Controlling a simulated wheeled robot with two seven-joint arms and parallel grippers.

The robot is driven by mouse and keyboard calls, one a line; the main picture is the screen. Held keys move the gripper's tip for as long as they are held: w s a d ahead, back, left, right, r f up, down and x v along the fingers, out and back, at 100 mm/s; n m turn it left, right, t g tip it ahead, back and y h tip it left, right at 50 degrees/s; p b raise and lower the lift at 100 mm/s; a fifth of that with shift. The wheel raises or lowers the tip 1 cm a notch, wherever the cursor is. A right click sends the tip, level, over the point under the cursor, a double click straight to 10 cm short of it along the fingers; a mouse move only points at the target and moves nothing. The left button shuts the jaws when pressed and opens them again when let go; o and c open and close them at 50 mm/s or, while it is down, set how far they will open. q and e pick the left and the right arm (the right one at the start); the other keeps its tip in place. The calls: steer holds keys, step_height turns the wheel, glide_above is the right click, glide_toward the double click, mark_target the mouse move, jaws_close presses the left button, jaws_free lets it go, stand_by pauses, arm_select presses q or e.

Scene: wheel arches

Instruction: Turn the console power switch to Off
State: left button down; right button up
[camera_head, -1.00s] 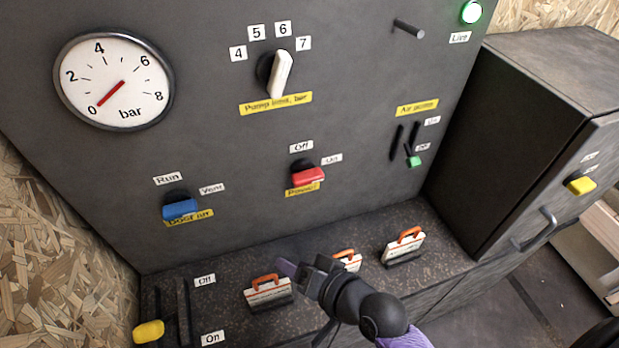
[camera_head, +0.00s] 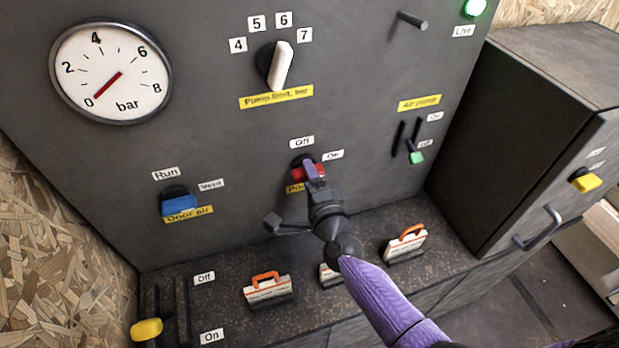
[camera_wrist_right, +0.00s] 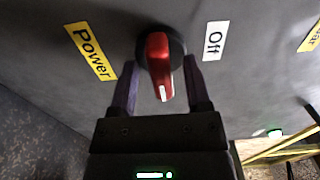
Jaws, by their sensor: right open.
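The power switch is a red handle (camera_head: 299,173) on the grey console panel, above a yellow Power label (camera_head: 294,188). The Off label (camera_head: 301,142) is above it and the On label (camera_head: 333,155) to its right. In the right wrist view the red handle (camera_wrist_right: 159,62) points toward my gripper, away from neither label side, with Off (camera_wrist_right: 214,41) at right and Power (camera_wrist_right: 90,51) at left; its head-view direction is toward On. My right gripper (camera_head: 311,171) is open, one finger on each side of the handle, with visible gaps. My left gripper is not in view.
A blue Door air switch (camera_head: 179,205) is to the left and a white pump limit knob (camera_head: 281,66) above. The green air pump slider (camera_head: 416,157) is to the right. Orange-handled blocks (camera_head: 267,288) (camera_head: 405,243) stand on the ledge below. A dark cabinet (camera_head: 530,110) is at right.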

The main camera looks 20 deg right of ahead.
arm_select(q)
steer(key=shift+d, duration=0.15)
arm_select(e)
steer(key=shift+w, duration=0.1)
jaws_close()
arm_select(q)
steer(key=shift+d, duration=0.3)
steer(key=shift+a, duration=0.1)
